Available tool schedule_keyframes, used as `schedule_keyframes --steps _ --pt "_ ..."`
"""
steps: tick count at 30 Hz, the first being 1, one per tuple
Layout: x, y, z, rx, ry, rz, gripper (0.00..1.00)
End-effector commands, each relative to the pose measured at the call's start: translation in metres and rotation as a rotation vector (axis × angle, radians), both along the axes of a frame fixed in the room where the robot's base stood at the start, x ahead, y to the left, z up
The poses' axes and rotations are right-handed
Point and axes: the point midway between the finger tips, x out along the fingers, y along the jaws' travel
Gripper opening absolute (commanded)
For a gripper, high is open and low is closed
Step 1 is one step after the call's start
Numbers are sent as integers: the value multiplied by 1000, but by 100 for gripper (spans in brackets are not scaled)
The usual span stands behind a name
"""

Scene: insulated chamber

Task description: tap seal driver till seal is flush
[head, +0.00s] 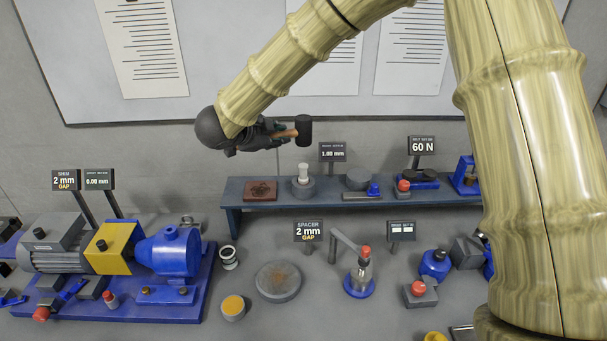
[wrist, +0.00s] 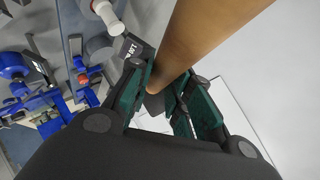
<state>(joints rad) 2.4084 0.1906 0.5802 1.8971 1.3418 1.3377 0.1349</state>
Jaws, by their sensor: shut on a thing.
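My gripper (head: 277,134) is shut on the wooden handle of a mallet (head: 304,130) with a black head. The mallet hangs in the air above the back shelf. In the wrist view the green-padded fingers (wrist: 168,98) close around the handle (wrist: 208,32). The pale seal driver (head: 303,170) stands upright in a round grey housing (head: 303,188) on the shelf, below the mallet head and apart from it. The driver also shows in the wrist view (wrist: 106,12). The seal itself is hidden, so its depth cannot be seen. A sign (head: 332,152) behind reads 1.00 mm.
The dark shelf (head: 235,207) also holds a brown block (head: 260,191), a grey disc (head: 359,179) and a fixture by a 60 N sign (head: 422,146). A blue and yellow pump assembly (head: 110,251) stands at the left. A spacer sign (head: 308,232) and several parts stand in front.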

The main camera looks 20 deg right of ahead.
Motion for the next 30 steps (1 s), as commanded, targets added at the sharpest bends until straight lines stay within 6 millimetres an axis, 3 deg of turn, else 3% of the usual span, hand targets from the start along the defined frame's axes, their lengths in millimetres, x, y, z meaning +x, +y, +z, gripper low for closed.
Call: schedule_keyframes --steps 8,19,28,29,30 --pt "1 0 -3 -1 0 -1 0" --pt "1 0 25 -2 -2 0 0" --pt "1 0 27 -1 -1 0 0" --pt "1 0 27 -1 -1 0 17" --pt "1 0 27 -1 -1 0 10"
